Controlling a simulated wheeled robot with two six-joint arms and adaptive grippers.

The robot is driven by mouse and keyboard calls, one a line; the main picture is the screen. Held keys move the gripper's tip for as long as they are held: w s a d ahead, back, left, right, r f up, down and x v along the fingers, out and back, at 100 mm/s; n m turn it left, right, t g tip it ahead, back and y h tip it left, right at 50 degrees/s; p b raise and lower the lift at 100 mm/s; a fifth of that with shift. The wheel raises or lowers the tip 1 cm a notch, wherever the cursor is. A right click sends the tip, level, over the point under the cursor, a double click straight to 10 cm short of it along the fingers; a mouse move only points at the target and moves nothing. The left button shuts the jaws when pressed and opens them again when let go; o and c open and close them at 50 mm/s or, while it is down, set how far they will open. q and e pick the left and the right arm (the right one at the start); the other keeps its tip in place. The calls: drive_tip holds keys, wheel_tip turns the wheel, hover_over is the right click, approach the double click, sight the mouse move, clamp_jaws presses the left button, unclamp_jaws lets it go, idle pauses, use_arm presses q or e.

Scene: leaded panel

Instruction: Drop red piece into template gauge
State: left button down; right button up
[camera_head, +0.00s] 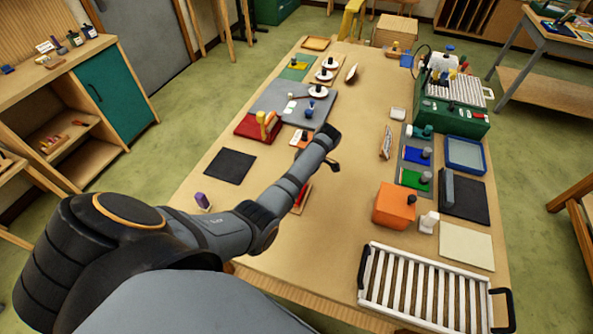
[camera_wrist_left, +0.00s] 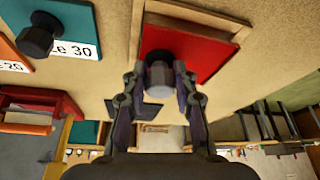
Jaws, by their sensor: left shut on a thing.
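The red piece (camera_wrist_left: 188,48) is a flat plate with a dark round knob (camera_wrist_left: 160,74). My left gripper (camera_wrist_left: 160,70) is shut on this knob in the left wrist view. The wooden frame of the template gauge (camera_wrist_left: 205,14) shows along the top and sides of the red piece. I cannot tell whether the piece lies inside the frame or just above it. In the head view my left arm hides much of the red piece (camera_head: 301,196) and most of the gripper. My right gripper is in neither view.
Other knobbed plates stand at the right, including a blue one (camera_head: 413,156) and a green one (camera_head: 412,179). A teal plate (camera_wrist_left: 62,22) lies left of the gauge in the wrist view. An orange block (camera_head: 394,205) and a white rack (camera_head: 425,290) are nearer.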

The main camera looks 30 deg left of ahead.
use_arm(q)
drive_tip(key=shift+f+b, duration=0.65)
drive_tip(key=shift+f, duration=0.3)
drive_tip(key=c, duration=1)
unclamp_jaws()
drive_tip(key=shift+r, duration=0.1)
drive_tip(key=v, duration=0.7)
drive_tip(key=shift+d+r, duration=0.1)
drive_tip(key=shift+r, duration=0.05)
